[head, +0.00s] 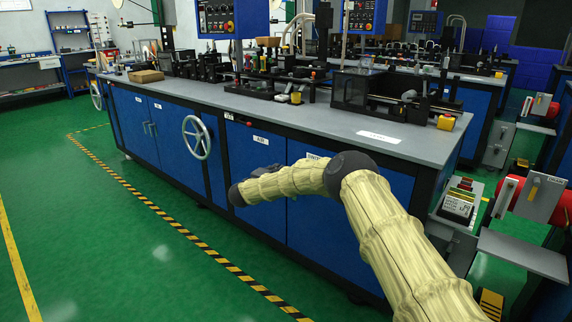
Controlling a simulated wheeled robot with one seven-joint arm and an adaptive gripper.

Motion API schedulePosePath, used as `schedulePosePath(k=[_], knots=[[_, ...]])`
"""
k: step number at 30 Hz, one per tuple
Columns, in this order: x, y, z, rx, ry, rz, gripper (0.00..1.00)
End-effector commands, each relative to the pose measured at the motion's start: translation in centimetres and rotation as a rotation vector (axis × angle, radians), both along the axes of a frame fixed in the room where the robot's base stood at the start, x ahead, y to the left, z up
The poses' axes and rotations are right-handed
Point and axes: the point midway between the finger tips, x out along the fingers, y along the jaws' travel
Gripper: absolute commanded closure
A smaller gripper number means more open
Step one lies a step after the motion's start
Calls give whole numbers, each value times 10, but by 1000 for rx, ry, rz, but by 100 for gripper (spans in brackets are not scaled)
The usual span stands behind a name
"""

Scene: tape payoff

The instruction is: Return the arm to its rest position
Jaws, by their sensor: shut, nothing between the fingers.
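My arm (415,262), in a pale yellow ribbed cover, rises from the lower right in the head view. It bends at a dark joint (349,172) and runs left to a dark rounded end (237,195) in front of the bench's blue doors. I make out no gripper fingers in this view. My arm hides part of the bench front, and I see nothing held.
A long blue workbench (245,90) with a grey top carries machines and has a handwheel (196,137) on its front. Red-ended units (549,203) and a grey shelf (523,254) stand at right. Green floor (75,200) with a striped line (185,235) is clear at left.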

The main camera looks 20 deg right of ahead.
Motion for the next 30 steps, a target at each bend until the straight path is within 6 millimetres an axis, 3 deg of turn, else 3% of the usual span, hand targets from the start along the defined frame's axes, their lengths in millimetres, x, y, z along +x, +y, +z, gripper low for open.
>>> schedulePosePath(k=[8, 11, 14, 20, 24, 30], knots=[[-14, 19, -4, -4, 7, 6, 100], [-19, 32, -17, -25, 40, 45, 100], [-29, 54, -45, -74, 113, 131, 100], [-76, 107, -127, -212, 330, 371, 100], [-123, 135, -187, -308, 489, 536, 100], [-207, 156, -263, -426, 711, 755, 100]])
